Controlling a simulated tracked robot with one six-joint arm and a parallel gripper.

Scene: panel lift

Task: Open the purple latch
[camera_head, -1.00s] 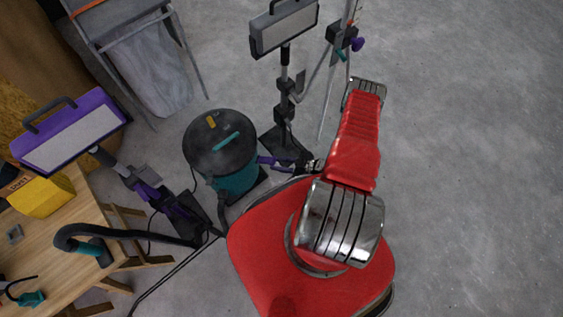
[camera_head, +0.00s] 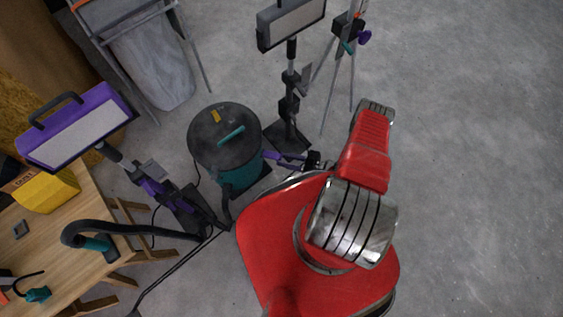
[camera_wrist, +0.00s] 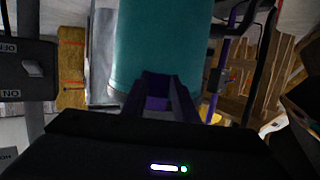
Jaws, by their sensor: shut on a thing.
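The teal canister vacuum (camera_head: 240,176) with its dark lid (camera_head: 222,132) stands on the floor left of my red arm. It also fills the upper middle of the wrist view (camera_wrist: 160,45). A purple part, the latch (camera_wrist: 157,102), shows between my fingers, close against the teal body. My gripper (camera_wrist: 158,80) is shut on this latch; the fingers partly hide it. In the head view my gripper (camera_head: 312,160) is small and dark at the canister's right side, and a bit of purple (camera_head: 272,156) shows there.
A purple-framed lamp (camera_head: 75,125) stands at left, and a grey lamp (camera_head: 291,25) behind the canister. A tripod (camera_head: 348,30) stands beyond. A wooden table (camera_head: 70,235) and a black hose (camera_head: 135,233) are at lower left. The floor at right is clear.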

